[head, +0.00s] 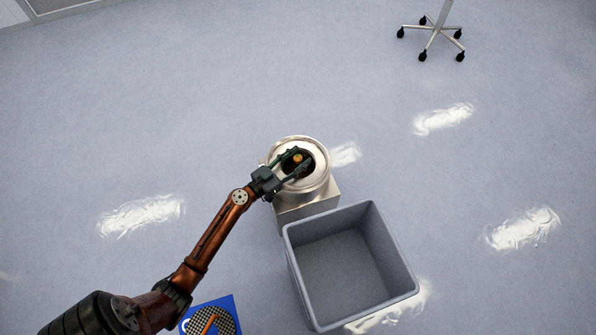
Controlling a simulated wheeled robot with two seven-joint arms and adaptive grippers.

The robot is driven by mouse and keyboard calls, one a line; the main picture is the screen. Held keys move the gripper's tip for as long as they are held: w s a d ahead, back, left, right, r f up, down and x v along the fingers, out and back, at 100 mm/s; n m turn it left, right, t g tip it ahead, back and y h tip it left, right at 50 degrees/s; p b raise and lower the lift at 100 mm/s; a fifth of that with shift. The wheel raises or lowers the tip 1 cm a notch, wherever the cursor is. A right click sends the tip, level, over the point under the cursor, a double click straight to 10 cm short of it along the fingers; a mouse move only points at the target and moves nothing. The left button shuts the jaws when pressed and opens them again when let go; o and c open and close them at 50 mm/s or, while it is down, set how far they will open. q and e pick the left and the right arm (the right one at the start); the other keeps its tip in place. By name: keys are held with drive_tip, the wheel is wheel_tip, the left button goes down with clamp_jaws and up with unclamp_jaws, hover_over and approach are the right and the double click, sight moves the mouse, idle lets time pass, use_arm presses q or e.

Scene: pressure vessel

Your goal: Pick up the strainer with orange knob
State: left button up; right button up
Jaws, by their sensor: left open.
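The strainer shows as a dark round piece with an orange knob (297,158) in the opening of a round metal vessel (318,186) at the centre of the head view. My left gripper (300,161) reaches in from the lower left and is open over the vessel's mouth. Its two fingers lie on either side of the knob as seen from above. I cannot tell whether they touch it or how far above it they are. The fingers hide part of the dark piece. My right gripper is not in view.
The vessel stands on a metal box-like base (318,206). An empty grey bin (296,270) is just to its lower right. A blue mat (226,303) with a checkered disc and an orange bar lies at the bottom. A wheeled stand (437,33) is far right.

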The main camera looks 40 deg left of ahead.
use_arm(q)
drive_tip(key=shift+c, duration=0.7)
clamp_jaws()
